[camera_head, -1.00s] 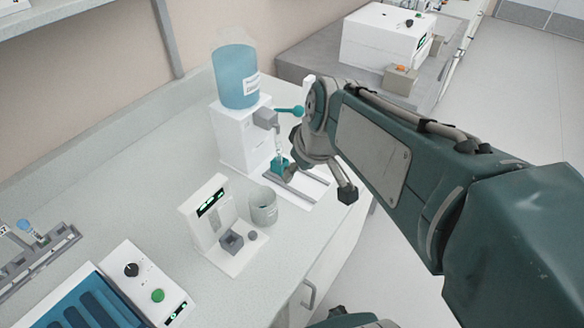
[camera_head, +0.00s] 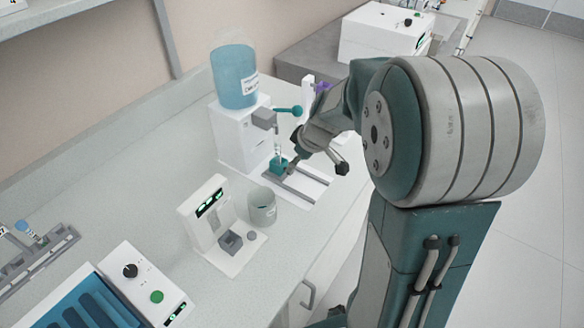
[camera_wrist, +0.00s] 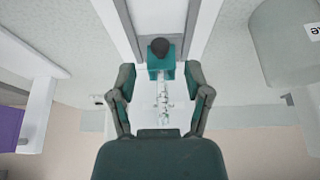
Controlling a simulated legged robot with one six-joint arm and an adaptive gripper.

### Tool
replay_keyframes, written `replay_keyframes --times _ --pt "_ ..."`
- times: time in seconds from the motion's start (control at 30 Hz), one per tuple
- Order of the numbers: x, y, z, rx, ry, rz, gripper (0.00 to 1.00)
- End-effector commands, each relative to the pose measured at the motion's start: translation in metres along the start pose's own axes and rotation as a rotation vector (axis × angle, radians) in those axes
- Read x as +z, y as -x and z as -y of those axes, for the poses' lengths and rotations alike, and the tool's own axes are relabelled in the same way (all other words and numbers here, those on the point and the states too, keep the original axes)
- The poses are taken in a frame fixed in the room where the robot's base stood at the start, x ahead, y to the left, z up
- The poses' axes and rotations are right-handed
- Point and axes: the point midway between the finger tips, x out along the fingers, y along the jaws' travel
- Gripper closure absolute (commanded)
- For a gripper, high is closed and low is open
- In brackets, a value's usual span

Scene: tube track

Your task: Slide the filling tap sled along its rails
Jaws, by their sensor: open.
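The filling tap sled, a small teal block (camera_head: 277,165) with a dark knob, sits on grey rails (camera_head: 303,188) on the white base below the dispenser's tap. In the wrist view the teal block (camera_wrist: 161,68) is at upper centre between the rails, with a clear tube (camera_wrist: 163,95) beside it. My gripper (camera_wrist: 160,84) is open, its two fingers spread to either side of the block's near end. I cannot tell whether they touch it. In the head view my gripper (camera_head: 312,155) is beside the sled, partly covering the rails.
A beaker (camera_head: 262,206) and a white meter (camera_head: 212,212) stand close in front. A purple object (camera_wrist: 10,128) is at the wrist view's left.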

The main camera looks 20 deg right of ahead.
Motion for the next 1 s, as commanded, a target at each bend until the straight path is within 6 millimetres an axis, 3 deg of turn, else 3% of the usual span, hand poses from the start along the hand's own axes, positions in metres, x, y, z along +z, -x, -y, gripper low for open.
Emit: replay_keyframes --times 0.23,0.6,0.73,0.77,1.0 --pt "0.0 -0.035 0.0 -0.001 0.001 0.002 0.37" --pt "0.0 -0.041 0.0 0.0 0.0 0.0 0.37" --pt "0.0 -0.041 0.0 0.0 0.0 0.001 0.95" --pt "0.0 -0.041 0.0 0.0 0.0 0.001 1.0" --pt "0.003 -0.04 0.0 0.001 -0.001 0.001 1.0"
